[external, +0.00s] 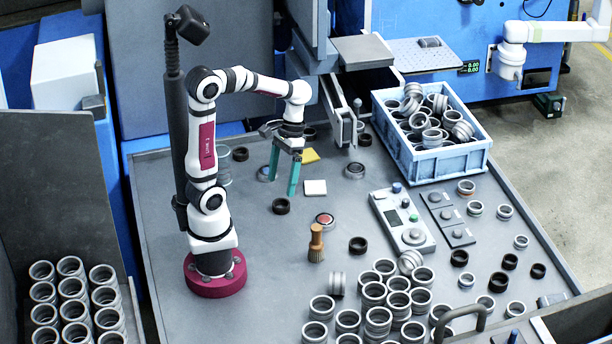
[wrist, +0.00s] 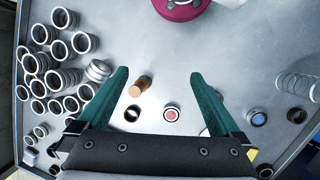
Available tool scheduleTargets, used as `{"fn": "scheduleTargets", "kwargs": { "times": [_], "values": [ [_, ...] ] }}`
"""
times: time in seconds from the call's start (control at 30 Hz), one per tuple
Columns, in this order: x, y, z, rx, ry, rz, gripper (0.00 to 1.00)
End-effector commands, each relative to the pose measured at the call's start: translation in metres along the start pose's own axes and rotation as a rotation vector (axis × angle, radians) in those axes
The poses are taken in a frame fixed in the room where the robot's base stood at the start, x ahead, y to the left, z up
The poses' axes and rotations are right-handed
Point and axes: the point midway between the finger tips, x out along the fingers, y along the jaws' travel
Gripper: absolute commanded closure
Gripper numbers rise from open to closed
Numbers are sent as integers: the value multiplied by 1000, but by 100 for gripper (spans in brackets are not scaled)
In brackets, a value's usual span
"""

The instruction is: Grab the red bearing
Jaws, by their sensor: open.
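A light ring with a red centre (external: 324,219), the only clearly red bearing-like piece, lies flat on the grey table right of my gripper. In the wrist view the red-centred ring (wrist: 172,114) lies between my two fingers, nearer the palm than the tips. My gripper (external: 282,186) has teal fingers pointing down, spread apart and empty above the table. In the wrist view my gripper (wrist: 159,75) also shows wide open, with nothing held. The red-centred ring is fully visible and apart from the fingers.
A wooden-handled brush (external: 316,243) stands close to the red-centred ring. A dark ring (external: 281,206) lies below my fingers, and a white pad (external: 315,187) is nearby. Stacked grey rings (external: 378,320) fill the front. A control box (external: 403,221) and blue crate (external: 440,162) stand right.

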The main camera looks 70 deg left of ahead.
Motion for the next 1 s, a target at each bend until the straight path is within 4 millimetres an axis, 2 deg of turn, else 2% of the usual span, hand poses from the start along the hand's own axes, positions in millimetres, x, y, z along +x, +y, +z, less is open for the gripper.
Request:
{"fn": "scheduleTargets", "kwargs": {
  "times": [0.03,0.1,0.17,0.2,0.33,0.4,0.47,0.57,0.8,1.0],
  "values": [
    [1,-13,-30,-208,-65,114,0],
    [5,-38,-73,-497,-151,288,0],
    [15,-69,-106,-727,-226,440,0],
    [24,-92,-124,-863,-274,537,0],
    [60,-161,-159,-1191,-404,807,0],
    [74,-185,-166,-1290,-449,904,0],
    [83,-197,-169,-1341,-475,956,0],
    [92,-197,-173,-1370,-493,988,0],
    [128,-141,-189,-1369,-495,984,0],
    [145,-116,-196,-1369,-491,984,0]
  ]
}}
